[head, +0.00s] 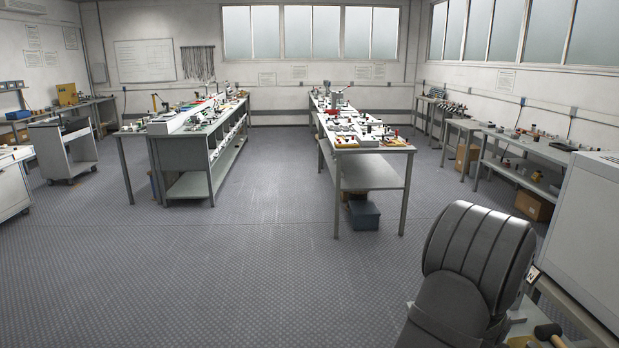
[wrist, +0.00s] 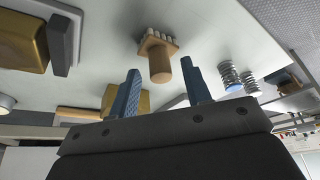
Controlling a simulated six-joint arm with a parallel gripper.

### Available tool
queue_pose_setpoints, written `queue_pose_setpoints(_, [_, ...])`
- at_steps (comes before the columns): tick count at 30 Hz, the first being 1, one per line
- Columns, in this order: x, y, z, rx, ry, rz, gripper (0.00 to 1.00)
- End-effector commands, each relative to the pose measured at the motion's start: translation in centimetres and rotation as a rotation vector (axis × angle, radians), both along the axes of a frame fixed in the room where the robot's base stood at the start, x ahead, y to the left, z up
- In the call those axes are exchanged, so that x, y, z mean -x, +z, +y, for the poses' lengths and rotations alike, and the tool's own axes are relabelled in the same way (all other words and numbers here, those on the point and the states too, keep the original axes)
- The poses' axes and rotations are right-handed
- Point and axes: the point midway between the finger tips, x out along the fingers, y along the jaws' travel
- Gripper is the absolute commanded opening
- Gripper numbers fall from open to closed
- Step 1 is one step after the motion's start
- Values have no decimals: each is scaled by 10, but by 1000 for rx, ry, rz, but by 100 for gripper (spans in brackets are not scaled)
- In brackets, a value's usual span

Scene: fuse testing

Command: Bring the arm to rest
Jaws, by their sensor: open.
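My gripper (wrist: 166,92) shows in the wrist view with its two blue fingers spread apart. A brown piece with a round handle and a row of pale pegs (wrist: 160,58) shows between and beyond the fingertips. I cannot tell its distance, but no finger is seen closed on it. In the head view a dark grey segment of my arm (head: 478,255) stands at the lower right. The gripper itself is hidden from the head view.
In the wrist view, metal springs (wrist: 230,76) and a yellow-brown block (wrist: 20,42) are on the pale surface. In the head view, a loaded workbench (head: 372,142) stands at centre and a grey cabinet (head: 590,235) at right. The floor (head: 200,275) at front left is clear.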

Motion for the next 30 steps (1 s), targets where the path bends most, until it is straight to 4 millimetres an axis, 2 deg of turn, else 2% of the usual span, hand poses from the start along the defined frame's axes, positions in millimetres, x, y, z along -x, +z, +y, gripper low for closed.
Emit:
queue_pose_setpoints(3, [-3,-12,-3,-1,0,1,44])
queue_pose_setpoints(8, [-5,-21,-5,0,0,0,44])
queue_pose_setpoints(20, [-5,-16,-5,0,0,0,44])
queue_pose_setpoints(25, [-2,-8,-2,1,0,-1,44])
queue_pose_setpoints(30, [4,14,3,3,0,-3,44])
